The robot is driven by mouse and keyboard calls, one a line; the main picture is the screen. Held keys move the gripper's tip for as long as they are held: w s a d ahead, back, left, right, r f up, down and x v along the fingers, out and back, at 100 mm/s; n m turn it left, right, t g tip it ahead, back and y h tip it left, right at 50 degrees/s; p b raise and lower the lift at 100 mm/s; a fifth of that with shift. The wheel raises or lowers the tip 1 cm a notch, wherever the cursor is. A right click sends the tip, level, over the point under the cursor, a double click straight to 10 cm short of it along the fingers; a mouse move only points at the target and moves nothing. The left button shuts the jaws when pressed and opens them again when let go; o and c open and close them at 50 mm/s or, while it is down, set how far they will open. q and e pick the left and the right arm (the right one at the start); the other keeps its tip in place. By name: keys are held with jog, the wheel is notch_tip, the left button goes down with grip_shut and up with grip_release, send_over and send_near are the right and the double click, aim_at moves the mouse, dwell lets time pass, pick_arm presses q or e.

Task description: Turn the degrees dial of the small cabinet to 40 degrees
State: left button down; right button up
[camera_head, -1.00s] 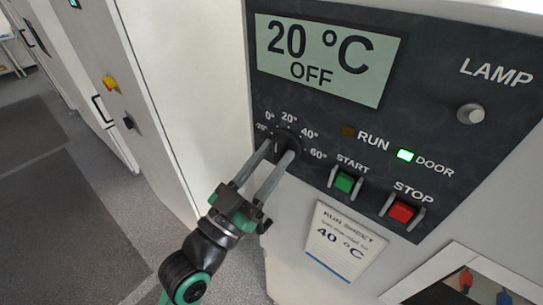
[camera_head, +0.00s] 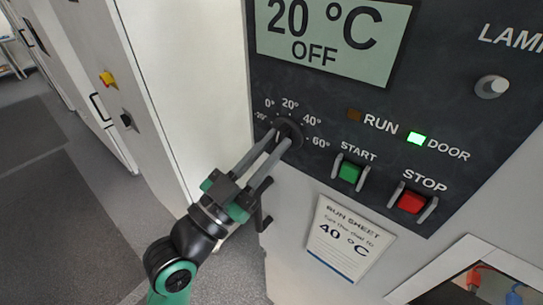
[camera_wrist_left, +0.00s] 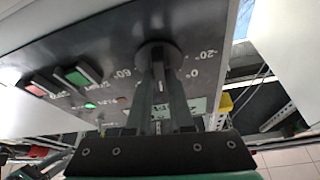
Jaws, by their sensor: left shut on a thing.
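The degrees dial (camera_head: 287,131) is a dark round knob on the cabinet's black panel, ringed by marks from -20° to 60°. It also shows in the left wrist view (camera_wrist_left: 158,54). My left gripper (camera_head: 278,143) reaches up from below and is shut on the dial, its two long fingers on either side of the grip. The fingers hide part of the knob, so I cannot tell its exact pointing. The display (camera_head: 333,38) reads 20 °C OFF. A run sheet (camera_head: 350,238) below the panel says to turn the dial to 40 °C. My right gripper is not in view.
To the right of the dial are the green START button (camera_head: 349,173), the red STOP button (camera_head: 411,201) and the LAMP knob (camera_head: 491,87). The DOOR light (camera_head: 416,138) is lit green; the RUN light (camera_head: 354,115) is dark. A white cabinet side stands at left.

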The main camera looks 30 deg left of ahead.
pick_arm(q)
jog(key=shift+a+f+m+g+h+b, duration=0.15)
jog(key=shift+m+h+b, duration=0.1)
jog(key=shift+m+b, duration=0.3)
jog(key=shift+d+f+m+g+h+b, duration=0.15)
jog(key=shift+m+h+b, duration=0.15)
jog(key=shift+m, duration=0.35)
jog(key=shift+a+r+m+g+h+b, duration=0.15)
jog(key=shift+m+h+b, duration=0.15)
jog(key=shift+m, duration=0.25)
jog(key=shift+d+r+m+g+h+b, duration=0.15)
jog(key=shift+m+b, duration=0.1)
jog(key=shift+m, duration=0.3)
jog(key=shift+a+r+m+h, duration=0.15)
jog(key=shift+m+h, duration=0.15)
jog(key=shift+m, duration=0.5)
jog(key=shift+m+g+h+p, duration=0.4)
jog(key=shift+m+g+p, duration=0.3)
jog(key=shift+m+p, duration=0.25)
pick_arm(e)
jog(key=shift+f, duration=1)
pick_arm(q)
jog(key=c, duration=0.8)
grip_release()
